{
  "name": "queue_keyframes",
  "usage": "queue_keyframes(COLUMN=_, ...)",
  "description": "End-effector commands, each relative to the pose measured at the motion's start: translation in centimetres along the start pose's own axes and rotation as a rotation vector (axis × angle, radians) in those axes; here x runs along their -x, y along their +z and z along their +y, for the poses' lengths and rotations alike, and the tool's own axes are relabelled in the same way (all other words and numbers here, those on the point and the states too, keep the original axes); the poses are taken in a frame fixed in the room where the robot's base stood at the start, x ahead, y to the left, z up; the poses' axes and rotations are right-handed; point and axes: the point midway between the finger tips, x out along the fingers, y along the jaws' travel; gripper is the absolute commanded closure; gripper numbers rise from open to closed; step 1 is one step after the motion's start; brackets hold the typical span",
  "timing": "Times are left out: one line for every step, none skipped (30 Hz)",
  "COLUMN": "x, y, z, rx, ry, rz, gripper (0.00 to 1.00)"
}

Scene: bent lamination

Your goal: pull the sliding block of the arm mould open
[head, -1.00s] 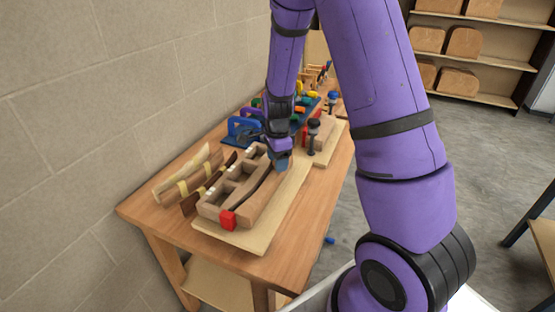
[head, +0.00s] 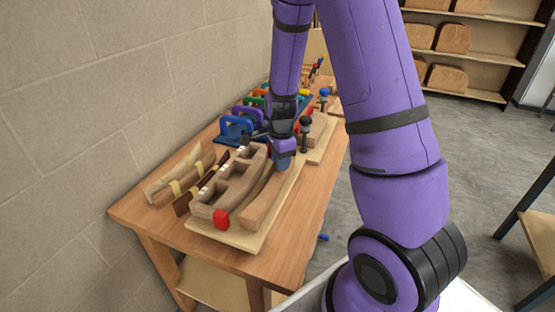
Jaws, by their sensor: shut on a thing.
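The arm mould lies on a pale base board (head: 238,238) at the front of the workbench. Its fixed block (head: 207,210), with open pockets and a red end (head: 221,218), is on the left. My gripper (head: 281,162) points down at the far part of the sliding block and is shut there. A blue part shows at its fingertips; the exact grip is hidden.
Bundles of tied wood strips (head: 176,186) lie left of the mould by the wall. Several coloured clamps (head: 236,128) stand behind it. A dark-knobbed upright (head: 305,133) stands close to the right of my gripper. The bench (head: 285,260) is bare at the front right.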

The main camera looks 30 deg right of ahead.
Motion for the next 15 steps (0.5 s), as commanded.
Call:
queue_keyframes(x=0.02, y=0.02, z=-0.04, rx=0.000, ry=-0.001, rz=0.000, gripper=0.62)
queue_keyframes(x=0.03, y=0.02, z=-0.04, rx=0.000, ry=-0.001, rz=0.000, gripper=0.55)
queue_keyframes(x=0.02, y=0.02, z=-0.04, rx=0.000, ry=-0.001, rz=0.000, gripper=0.46)
queue_keyframes(x=0.02, y=0.02, z=-0.04, rx=0.000, ry=-0.001, rz=0.000, gripper=0.44)
queue_keyframes(x=0.02, y=0.02, z=-0.04, rx=0.000, ry=-0.001, rz=0.000, gripper=0.44)
queue_keyframes(x=0.02, y=0.02, z=-0.04, rx=0.000, ry=-0.001, rz=0.000, gripper=0.44)
queue_keyframes(x=0.02, y=0.02, z=-0.04, rx=0.000, ry=-0.001, rz=0.000, gripper=0.44)
queue_keyframes(x=0.02, y=0.03, z=-0.03, rx=0.000, ry=-0.001, rz=0.000, gripper=0.44)
queue_keyframes(x=0.02, y=0.02, z=-0.03, rx=0.000, ry=-0.001, rz=0.000, gripper=0.44)
queue_keyframes(x=0.02, y=0.02, z=-0.03, rx=0.000, ry=-0.001, rz=0.000, gripper=0.44)
queue_keyframes(x=0.03, y=0.02, z=-0.03, rx=0.000, ry=-0.001, rz=0.000, gripper=0.44)
queue_keyframes(x=0.10, y=0.03, z=-0.04, rx=0.000, ry=-0.001, rz=0.000, gripper=0.44)
queue_keyframes(x=0.20, y=0.03, z=-0.05, rx=0.001, ry=-0.001, rz=0.000, gripper=0.44)
queue_keyframes(x=0.35, y=0.04, z=-0.06, rx=0.001, ry=-0.002, rz=0.000, gripper=0.44)
queue_keyframes(x=0.64, y=0.04, z=-0.07, rx=0.001, ry=-0.002, rz=0.000, gripper=0.44)
